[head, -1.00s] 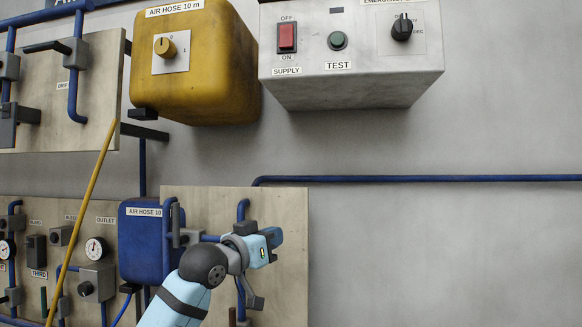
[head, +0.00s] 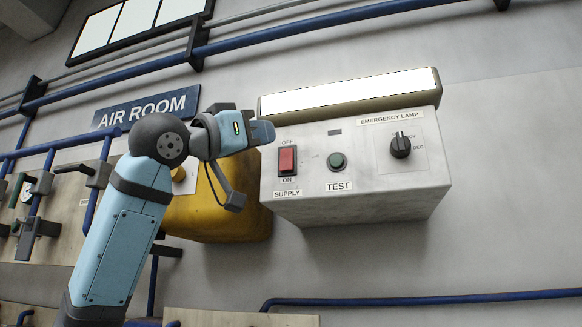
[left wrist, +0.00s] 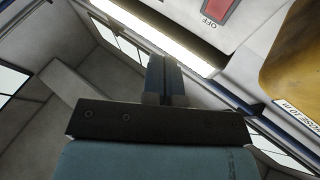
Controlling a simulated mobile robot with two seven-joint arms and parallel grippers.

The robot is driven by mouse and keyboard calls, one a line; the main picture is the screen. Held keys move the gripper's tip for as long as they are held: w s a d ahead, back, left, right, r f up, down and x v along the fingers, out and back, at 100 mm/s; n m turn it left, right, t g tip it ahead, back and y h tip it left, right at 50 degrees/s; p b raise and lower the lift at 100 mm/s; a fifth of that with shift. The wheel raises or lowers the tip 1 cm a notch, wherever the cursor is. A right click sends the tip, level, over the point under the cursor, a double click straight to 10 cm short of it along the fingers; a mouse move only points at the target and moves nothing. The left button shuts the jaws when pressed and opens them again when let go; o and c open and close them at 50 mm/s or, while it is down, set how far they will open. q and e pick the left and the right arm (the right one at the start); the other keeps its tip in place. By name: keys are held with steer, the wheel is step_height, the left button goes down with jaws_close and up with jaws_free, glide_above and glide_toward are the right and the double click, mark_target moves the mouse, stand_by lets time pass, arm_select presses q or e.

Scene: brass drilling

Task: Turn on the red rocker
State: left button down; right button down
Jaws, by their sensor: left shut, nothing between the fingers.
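The red rocker (head: 287,160) sits on the front of a white-grey wall box (head: 360,190), between an OFF label above and an ON label below, with SUPPLY under it. In the left wrist view the rocker (left wrist: 220,14) shows at the top edge, partly cut off, beside the OFF label. My left gripper (head: 262,133) is shut and empty. In the head view it appears just up and left of the rocker, apart from it. Its closed fingers (left wrist: 165,80) show in the left wrist view. My right gripper is not in view.
The same box carries a green TEST button (head: 337,161) and a black EMERGENCY LAMP knob (head: 400,145), with a lit lamp (head: 350,92) above. A yellow AIR HOSE box (head: 225,215) is partly behind my left arm. Blue pipes (head: 330,22) run above.

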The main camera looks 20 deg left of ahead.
arm_select(q)
steer(key=shift+s+a+r+h, duration=0.1)
steer(key=shift+s+r+h, duration=0.2)
steer(key=shift+r, duration=0.05)
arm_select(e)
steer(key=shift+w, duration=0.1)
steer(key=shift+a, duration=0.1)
arm_select(q)
steer(key=shift+w, duration=0.1)
steer(key=p, duration=0.1)
glide_toward(287, 160)
steer(key=w+d+r, duration=0.3)
steer(key=d, duration=0.2)
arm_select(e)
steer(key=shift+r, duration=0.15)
arm_select(q)
steer(key=shift+s+a, duration=0.1)
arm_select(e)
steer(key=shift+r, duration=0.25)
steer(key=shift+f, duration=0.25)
